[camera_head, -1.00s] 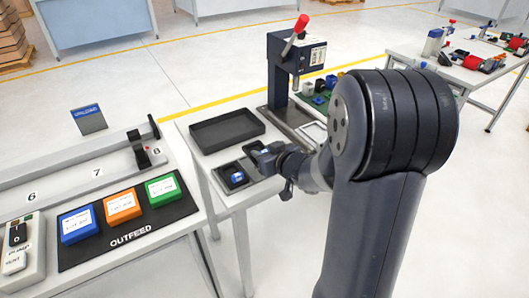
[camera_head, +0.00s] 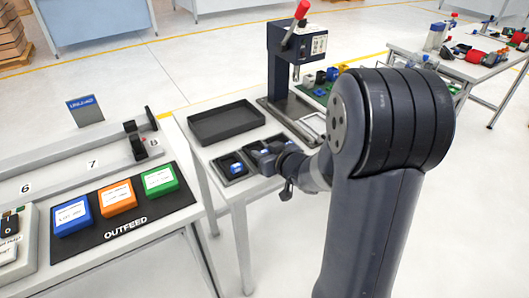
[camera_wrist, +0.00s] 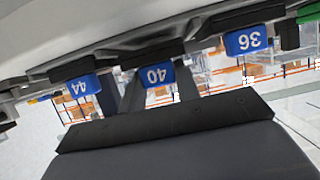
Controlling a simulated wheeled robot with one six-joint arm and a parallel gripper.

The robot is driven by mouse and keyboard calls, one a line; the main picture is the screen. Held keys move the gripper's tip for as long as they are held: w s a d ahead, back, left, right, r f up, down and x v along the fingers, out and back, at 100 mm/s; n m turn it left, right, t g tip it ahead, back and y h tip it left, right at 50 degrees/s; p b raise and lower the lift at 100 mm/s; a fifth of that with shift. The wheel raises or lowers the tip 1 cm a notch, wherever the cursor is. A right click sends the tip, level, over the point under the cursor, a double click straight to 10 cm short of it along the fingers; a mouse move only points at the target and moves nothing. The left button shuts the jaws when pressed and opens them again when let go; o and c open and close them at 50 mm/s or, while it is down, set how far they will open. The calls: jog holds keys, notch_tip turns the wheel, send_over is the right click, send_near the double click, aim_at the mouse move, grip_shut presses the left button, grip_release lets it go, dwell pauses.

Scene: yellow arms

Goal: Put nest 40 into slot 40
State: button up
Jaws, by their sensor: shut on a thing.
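In the wrist view, a dark block with an upside-down blue label 40 (camera_wrist: 157,76) is between the two dark fingers of my gripper (camera_wrist: 160,92). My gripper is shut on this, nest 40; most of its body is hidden. Similar labels 44 (camera_wrist: 76,88) and 36 (camera_wrist: 246,41) are on either side. In the head view my gripper (camera_head: 268,157) is low at the small side table, beside a dark square holder (camera_head: 223,164) with a blue piece in it. I cannot make out slot 40 or read any number there.
An empty dark tray (camera_head: 226,122) lies behind the holder. A press with a red-knobbed lever (camera_head: 297,55) stands at the back of the side table. The outfeed mat (camera_head: 125,228) at left carries blue, orange and green boxes.

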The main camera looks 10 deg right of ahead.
jog(key=shift+f+b, duration=0.35)
jog(key=shift+f, duration=0.1)
jog(key=o, duration=1.2)
jog(key=shift+s, duration=0.1)
jog(key=p+v, duration=0.2)
jog(key=v, duration=0.8)
jog(key=shift+s, duration=0.25)
jog(key=shift+w+r, duration=0.1)
